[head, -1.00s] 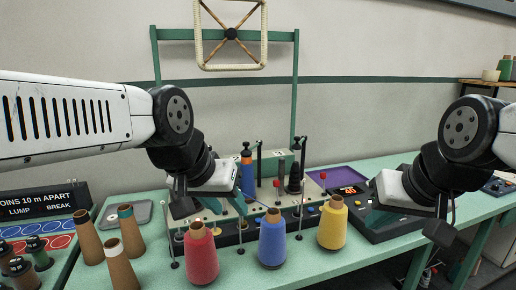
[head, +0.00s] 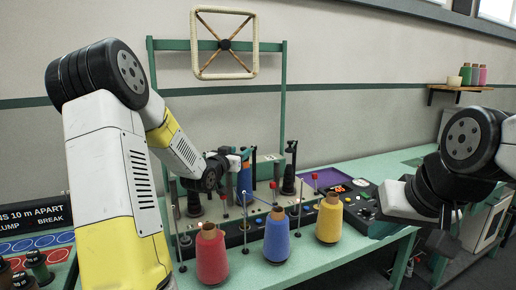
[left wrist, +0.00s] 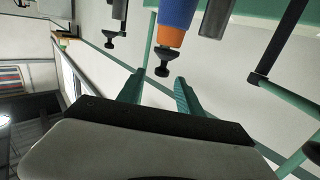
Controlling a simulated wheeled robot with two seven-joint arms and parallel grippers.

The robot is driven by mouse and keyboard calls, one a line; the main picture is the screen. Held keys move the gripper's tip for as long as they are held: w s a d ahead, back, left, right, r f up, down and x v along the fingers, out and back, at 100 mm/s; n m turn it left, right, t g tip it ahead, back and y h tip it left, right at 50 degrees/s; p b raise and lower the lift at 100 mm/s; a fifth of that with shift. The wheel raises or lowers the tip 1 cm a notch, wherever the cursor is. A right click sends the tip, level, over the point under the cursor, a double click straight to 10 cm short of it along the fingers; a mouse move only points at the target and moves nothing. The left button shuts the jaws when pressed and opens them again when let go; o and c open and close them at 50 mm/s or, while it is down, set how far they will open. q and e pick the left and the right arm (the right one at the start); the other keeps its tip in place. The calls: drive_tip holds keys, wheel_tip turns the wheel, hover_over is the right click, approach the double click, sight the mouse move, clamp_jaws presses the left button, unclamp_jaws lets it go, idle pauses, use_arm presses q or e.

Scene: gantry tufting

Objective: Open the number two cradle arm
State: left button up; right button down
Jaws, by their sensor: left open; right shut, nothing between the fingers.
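My left gripper (head: 238,158) is open at the machine, by the top of a blue-and-orange bobbin (head: 245,180). In the left wrist view its two teal fingers (left wrist: 160,86) are spread. A black knob (left wrist: 162,71) at the bobbin's orange end shows between the fingertips; I cannot tell whether they touch it. A black arm with a knobbed end (left wrist: 112,38) is to the left there. In the head view a tall black cradle arm (head: 291,152) stands upright by a dark cone. No number two label is readable. My right gripper (head: 438,243) is shut and empty.
Red (head: 211,258), blue (head: 277,238) and yellow (head: 329,220) yarn cones stand along the front of the green table (head: 398,160). Thin red-topped posts rise behind them. A control panel (head: 362,200) is to the right. A green frame (head: 283,110) stands behind.

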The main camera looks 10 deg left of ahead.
use_arm(q)
drive_tip(key=shift+w+a, duration=0.1)
drive_tip(key=shift+w, duration=0.3)
drive_tip(key=w, duration=0.3)
drive_tip(key=w+d, duration=0.1)
drive_tip(key=w, duration=0.3)
drive_tip(key=shift+d, duration=0.2)
clamp_jaws()
idle(1.0)
